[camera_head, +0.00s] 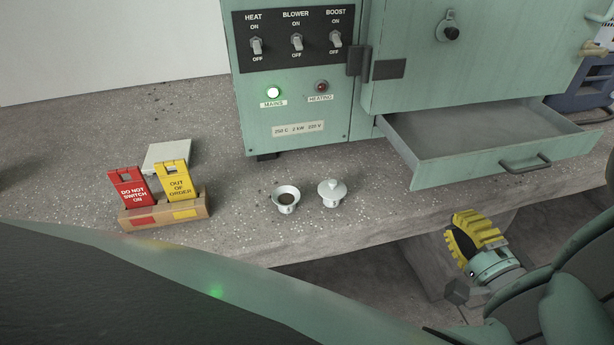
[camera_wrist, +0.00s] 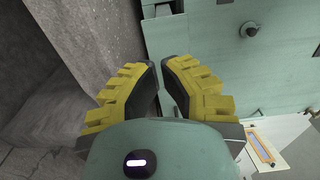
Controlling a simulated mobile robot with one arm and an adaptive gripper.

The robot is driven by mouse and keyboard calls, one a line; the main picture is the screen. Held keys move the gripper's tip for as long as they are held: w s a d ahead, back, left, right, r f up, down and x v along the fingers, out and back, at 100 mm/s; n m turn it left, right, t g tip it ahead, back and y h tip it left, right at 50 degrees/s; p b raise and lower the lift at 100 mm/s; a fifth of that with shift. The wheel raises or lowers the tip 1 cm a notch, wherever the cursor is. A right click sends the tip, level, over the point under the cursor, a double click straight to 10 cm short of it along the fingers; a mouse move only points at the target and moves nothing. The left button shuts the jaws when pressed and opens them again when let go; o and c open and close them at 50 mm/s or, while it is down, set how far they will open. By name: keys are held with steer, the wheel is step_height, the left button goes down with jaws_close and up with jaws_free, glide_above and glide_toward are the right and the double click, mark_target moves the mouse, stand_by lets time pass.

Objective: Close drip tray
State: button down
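The drip tray (camera_head: 468,171) is a shallow green drawer, pulled well out at the bottom right of the green cabinet in the head view. Its inside is grey and looks empty, and a dark bar handle (camera_head: 525,164) sits on its front. My gripper (camera_head: 464,231), with yellow ribbed fingers, is below and in front of the tray, left of the handle and apart from it. The wrist view shows its fingertips (camera_wrist: 160,68) a little apart with nothing held between them. The tray is not clearly made out in the wrist view, where the fingers and gripper body hide much.
The cabinet (camera_head: 292,100) carries switches and lamps, with a closed door (camera_head: 490,60) above the tray. A white cup (camera_head: 286,207), a lidded pot (camera_head: 331,200) and a sign holder (camera_head: 165,213) stand on the concrete bench (camera_head: 238,224).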

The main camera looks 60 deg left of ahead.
mark_target(382, 129)
steer(key=p+x, duration=0.1)
steer(key=x, duration=0.8)
steer(key=shift+a, duration=0.4)
steer(key=shift+w+a, duration=0.1)
steer(key=shift+a+f, duration=0.1)
steer(key=shift+a, duration=0.15)
steer(key=b+x, duration=0.6)
steer(key=x, duration=1.2)
steer(key=shift+w+a+f+b, duration=0.1)
steer(key=shift+f+b, duration=0.05)
steer(key=shift+b, duration=0.15)
steer(key=shift+w+a+b, duration=0.2)
steer(key=shift+a+b, duration=0.1)
steer(key=shift+a, duration=0.25)
steer(key=shift+d, duration=0.1)
